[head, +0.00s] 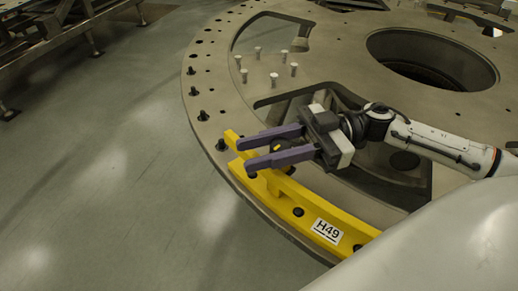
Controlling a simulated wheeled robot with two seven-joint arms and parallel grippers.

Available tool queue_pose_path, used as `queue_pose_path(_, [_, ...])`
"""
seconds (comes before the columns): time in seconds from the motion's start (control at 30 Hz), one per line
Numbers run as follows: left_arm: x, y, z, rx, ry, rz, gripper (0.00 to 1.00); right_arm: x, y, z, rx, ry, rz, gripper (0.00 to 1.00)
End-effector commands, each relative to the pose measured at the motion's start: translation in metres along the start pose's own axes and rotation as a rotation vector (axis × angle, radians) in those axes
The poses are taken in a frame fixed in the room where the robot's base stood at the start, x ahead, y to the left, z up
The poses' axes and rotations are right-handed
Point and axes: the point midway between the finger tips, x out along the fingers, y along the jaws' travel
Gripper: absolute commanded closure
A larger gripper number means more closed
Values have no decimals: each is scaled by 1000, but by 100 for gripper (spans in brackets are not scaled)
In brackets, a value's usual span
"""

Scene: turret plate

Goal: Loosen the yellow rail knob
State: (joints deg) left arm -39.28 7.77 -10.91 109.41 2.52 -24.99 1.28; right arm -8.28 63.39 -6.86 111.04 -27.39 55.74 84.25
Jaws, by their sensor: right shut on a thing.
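The yellow rail (310,208) lies along the near left edge of the turret plate (222,75), with an H49 label near its lower right end. My right gripper (244,156) reaches in from the right, with its two purple fingers over the rail's upper left part. It is shut on a dark knob (281,146), which shows between the fingers, close to the palm. The fingers hide part of the knob and part of the rail. My left gripper is not in view.
Black bolts (203,115) stand along the plate's rim, and pale pegs (273,77) stand farther in. A large round opening (432,62) is at the upper right. The grey floor (95,180) at left is clear, with a metal frame (50,28) at the upper left.

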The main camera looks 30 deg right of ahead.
Motion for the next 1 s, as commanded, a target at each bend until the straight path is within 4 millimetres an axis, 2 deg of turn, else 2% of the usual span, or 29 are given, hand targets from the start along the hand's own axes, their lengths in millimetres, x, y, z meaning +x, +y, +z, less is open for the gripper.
queue_pose_path(0.03, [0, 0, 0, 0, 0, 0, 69, 0, 0, 0, -1, -2, -1, 93])
queue_pose_path(0.07, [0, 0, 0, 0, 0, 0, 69, 0, 0, 0, -1, -2, -1, 69])
queue_pose_path(0.17, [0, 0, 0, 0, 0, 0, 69, 0, 0, 0, -1, -2, 0, 53])
queue_pose_path(0.47, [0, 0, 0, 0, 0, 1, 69, -1, 0, 0, 0, -2, 1, 52])
queue_pose_path(0.57, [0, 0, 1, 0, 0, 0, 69, -7, 0, 2, 2, -4, 2, 52])
queue_pose_path(1.0, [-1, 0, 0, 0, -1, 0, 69, -83, 0, 1, 3, -5, 3, 52])
